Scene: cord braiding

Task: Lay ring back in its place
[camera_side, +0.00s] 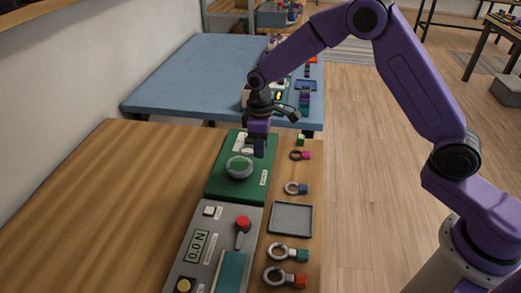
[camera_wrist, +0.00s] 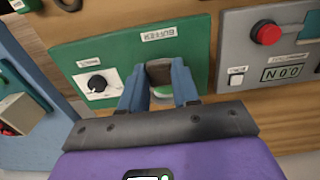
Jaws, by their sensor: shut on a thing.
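My gripper (camera_side: 259,151) is low over the green board at its back end. In the side view a grey round ring shape (camera_side: 228,173) lies on the green board (camera_side: 220,190), just in front of the fingers. Whether it touches them I cannot tell.
Several rings with coloured tabs lie along the bench's right edge, including a blue-tabbed ring (camera_side: 302,189) and a red-tabbed ring (camera_side: 300,281). An empty grey tray (camera_side: 291,219) lies among them. A grey panel with a red knob (camera_side: 243,223) is in front. The bench's left side is clear.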

